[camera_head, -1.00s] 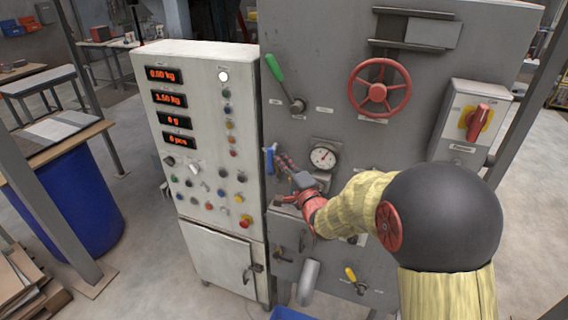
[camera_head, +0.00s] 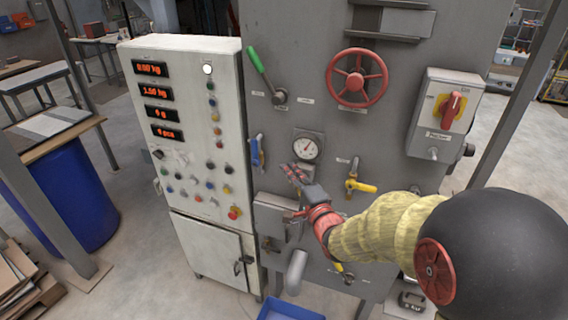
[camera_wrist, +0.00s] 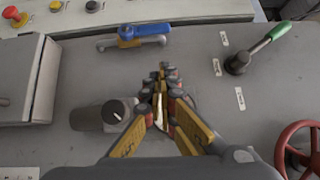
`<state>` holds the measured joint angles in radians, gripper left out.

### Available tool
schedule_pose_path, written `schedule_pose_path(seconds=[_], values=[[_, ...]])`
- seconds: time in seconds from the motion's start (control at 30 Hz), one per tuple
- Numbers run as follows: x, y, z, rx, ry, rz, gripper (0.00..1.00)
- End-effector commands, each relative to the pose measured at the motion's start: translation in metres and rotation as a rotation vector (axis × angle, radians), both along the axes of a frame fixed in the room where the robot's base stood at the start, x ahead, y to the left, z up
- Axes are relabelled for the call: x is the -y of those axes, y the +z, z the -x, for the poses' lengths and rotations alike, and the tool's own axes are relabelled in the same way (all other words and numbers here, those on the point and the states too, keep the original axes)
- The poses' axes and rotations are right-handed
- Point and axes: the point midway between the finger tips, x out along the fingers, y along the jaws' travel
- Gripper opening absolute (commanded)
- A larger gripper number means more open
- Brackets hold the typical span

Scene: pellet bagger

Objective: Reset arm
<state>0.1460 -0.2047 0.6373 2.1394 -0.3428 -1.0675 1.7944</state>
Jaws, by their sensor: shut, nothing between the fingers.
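My gripper (camera_head: 292,170) is in front of the grey machine panel (camera_head: 318,70), just below the round gauge (camera_head: 306,148) in the head view. In the wrist view my gripper (camera_wrist: 163,75) has its fingers drawn together with nothing between them. It covers part of the panel behind it. A blue-handled lever (camera_wrist: 143,31) lies beyond the fingertips in the wrist view and apart from them. The same blue lever (camera_head: 257,151) is left of the gripper in the head view.
A green lever (camera_head: 255,59), a red handwheel (camera_head: 357,77), a yellow valve handle (camera_head: 362,187) and a red rotary switch (camera_head: 452,110) stick out from the machine. A white control cabinet (camera_head: 190,120) stands at left. A blue bin (camera_head: 290,309) is on the floor below.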

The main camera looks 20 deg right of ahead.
Motion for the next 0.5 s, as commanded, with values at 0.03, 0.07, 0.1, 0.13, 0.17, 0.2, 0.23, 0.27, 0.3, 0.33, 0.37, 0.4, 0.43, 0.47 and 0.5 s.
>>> schedule_pose_path(seconds=[0.03,0.07,0.1,0.13,0.17,0.2,0.23,0.27,0.3,0.33,0.37,0.4,0.43,0.47,0.5], values=[[0.001,0.001,0.004,0.001,-0.001,0.0,0.0],[0.001,0.0,0.006,0.001,-0.001,0.0,0.0],[0.002,0.0,0.008,0.001,-0.001,0.004,0.0],[0.002,0.0,0.009,0.002,-0.001,0.012,0.0],[0.002,0.0,0.009,0.003,-0.002,0.025,0.0],[0.002,-0.002,0.01,0.001,-0.004,0.051,0.0],[0.003,-0.006,0.01,-0.009,-0.007,0.08,0.0],[0.004,-0.012,0.01,-0.025,-0.011,0.117,0.0],[0.006,-0.022,0.009,-0.056,-0.018,0.177,0.0],[0.009,-0.032,0.01,-0.088,-0.023,0.227,0.0],[0.013,-0.045,0.011,-0.128,-0.028,0.284,0.0],[0.018,-0.065,0.015,-0.192,-0.033,0.363,0.0],[0.022,-0.079,0.019,-0.24,-0.031,0.422,0.0],[0.026,-0.092,0.024,-0.289,-0.028,0.481,0.0],[0.031,-0.108,0.031,-0.353,-0.019,0.558,0.0]])
